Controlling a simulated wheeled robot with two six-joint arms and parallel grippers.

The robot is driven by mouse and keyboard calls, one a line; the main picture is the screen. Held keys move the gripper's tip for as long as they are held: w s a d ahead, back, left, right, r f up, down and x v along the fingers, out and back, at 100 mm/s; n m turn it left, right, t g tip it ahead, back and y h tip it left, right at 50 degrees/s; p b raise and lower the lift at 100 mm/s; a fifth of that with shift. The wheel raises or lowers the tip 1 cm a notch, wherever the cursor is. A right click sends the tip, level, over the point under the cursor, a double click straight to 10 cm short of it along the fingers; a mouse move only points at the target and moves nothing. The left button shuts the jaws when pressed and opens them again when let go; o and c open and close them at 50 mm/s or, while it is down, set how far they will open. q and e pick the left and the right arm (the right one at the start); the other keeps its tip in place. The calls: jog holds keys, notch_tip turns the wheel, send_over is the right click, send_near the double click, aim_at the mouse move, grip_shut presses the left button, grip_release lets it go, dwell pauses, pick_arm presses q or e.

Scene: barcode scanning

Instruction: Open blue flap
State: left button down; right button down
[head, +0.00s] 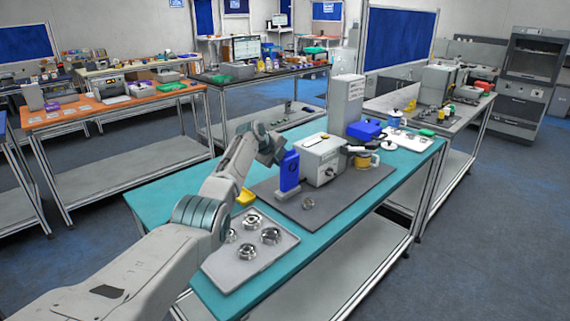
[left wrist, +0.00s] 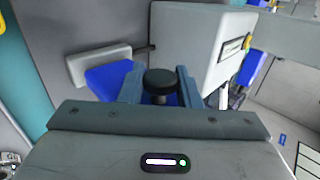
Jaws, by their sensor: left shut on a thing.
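The blue flap (head: 289,172) stands upright at the left side of a light grey box machine (head: 321,158) on a dark mat. Part of what looks like the flap shows in the left wrist view (left wrist: 105,78), just left of my fingers. My left gripper (head: 274,152) is at the flap's far left side, its fingertips hard to make out in the head view. In the left wrist view my left gripper (left wrist: 160,88) has its fingers on both sides of a round black knob (left wrist: 160,78) and is shut on it. How the knob joins the flap is hidden. My right gripper is not in view.
A grey tray (head: 272,262) with several shiny metal parts lies at the teal table's (head: 152,203) near end. Another metal part (head: 308,203) lies on the mat. A tall grey box (head: 346,102), a blue box (head: 364,130) and a yellow cup (head: 364,159) stand around the machine.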

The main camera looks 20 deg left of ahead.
pick_arm(q)
jog(key=shift+a+f, duration=0.15)
jog(key=c, duration=1.1)
grip_release()
jog(key=shift+w, duration=0.15)
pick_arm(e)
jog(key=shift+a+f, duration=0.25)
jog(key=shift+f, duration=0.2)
pick_arm(q)
jog(key=b+v, duration=0.3)
jog(key=v, duration=0.7)
jog(key=shift+s+a+r, duration=0.2)
jog(key=shift+s+r, duration=0.05)
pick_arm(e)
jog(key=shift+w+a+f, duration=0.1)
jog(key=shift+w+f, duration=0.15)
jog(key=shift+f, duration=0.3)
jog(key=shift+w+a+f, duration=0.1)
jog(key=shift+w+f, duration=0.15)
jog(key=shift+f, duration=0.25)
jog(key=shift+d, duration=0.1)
